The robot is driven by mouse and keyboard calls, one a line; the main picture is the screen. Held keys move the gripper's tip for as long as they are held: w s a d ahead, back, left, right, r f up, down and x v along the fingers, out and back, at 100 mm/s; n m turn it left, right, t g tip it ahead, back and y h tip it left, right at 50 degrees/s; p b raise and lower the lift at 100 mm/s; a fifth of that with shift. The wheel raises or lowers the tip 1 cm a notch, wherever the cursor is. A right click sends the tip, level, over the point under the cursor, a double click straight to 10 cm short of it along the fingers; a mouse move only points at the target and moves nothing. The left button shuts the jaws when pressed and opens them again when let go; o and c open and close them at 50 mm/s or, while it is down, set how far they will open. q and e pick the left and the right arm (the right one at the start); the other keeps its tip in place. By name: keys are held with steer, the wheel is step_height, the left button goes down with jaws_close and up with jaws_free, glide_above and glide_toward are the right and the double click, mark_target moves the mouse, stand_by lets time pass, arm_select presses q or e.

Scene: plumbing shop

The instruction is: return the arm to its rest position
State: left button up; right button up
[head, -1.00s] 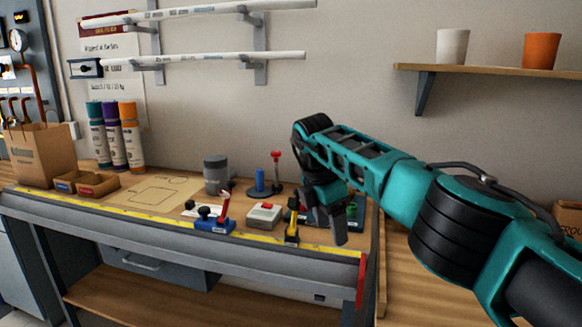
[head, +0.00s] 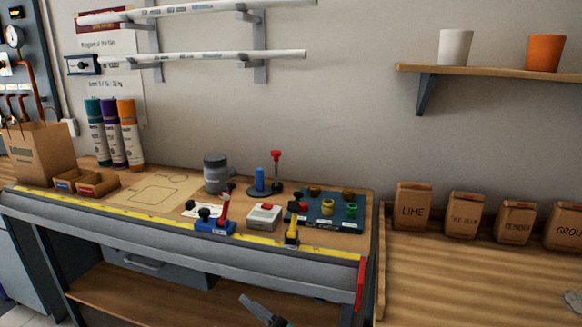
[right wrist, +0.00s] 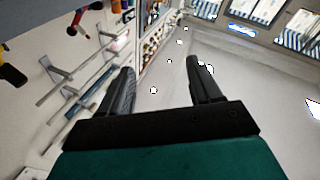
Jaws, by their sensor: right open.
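My right gripper (right wrist: 160,84) is open in the right wrist view, with its two dark fingers apart and nothing between them. In the head view only a small dark end of a gripper (head: 262,311) shows at the bottom edge, in front of the workbench and below its front edge. It looks like my right gripper; the rest of that arm is out of the picture. My left gripper is not in view.
The workbench (head: 150,224) holds a blue clamp tool (head: 214,226), a white box with a red button (head: 264,216) and a dark fittings mat (head: 340,222). Paper bags, one marked LIME (head: 412,207), stand on the wooden counter (head: 450,285) at right. The counter's front is mostly clear.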

steer(key=s+d+f+m+t+h, duration=0.1)
steer(key=s+d+f+m+h, duration=0.1)
steer(key=d+f+m+h, duration=0.3)
steer(key=s+d+f+m+t+h+p, duration=0.1)
steer(key=s+d+m+h, duration=0.1)
steer(key=d, duration=0.4)
steer(key=s+d+f+m+t+h, duration=0.1)
steer(key=s+d+f+m+h, duration=0.1)
steer(key=d+f+m+h, duration=0.3)
steer(key=s+d+f+g+h, duration=0.2)
steer(key=s+d+f+g, duration=0.1)
steer(key=s+d, duration=0.7)
steer(key=shift+s+d+f+g+h+p, duration=0.15)
steer(key=shift+s+d+g+h+p, duration=0.2)
steer(key=shift+s, duration=0.25)
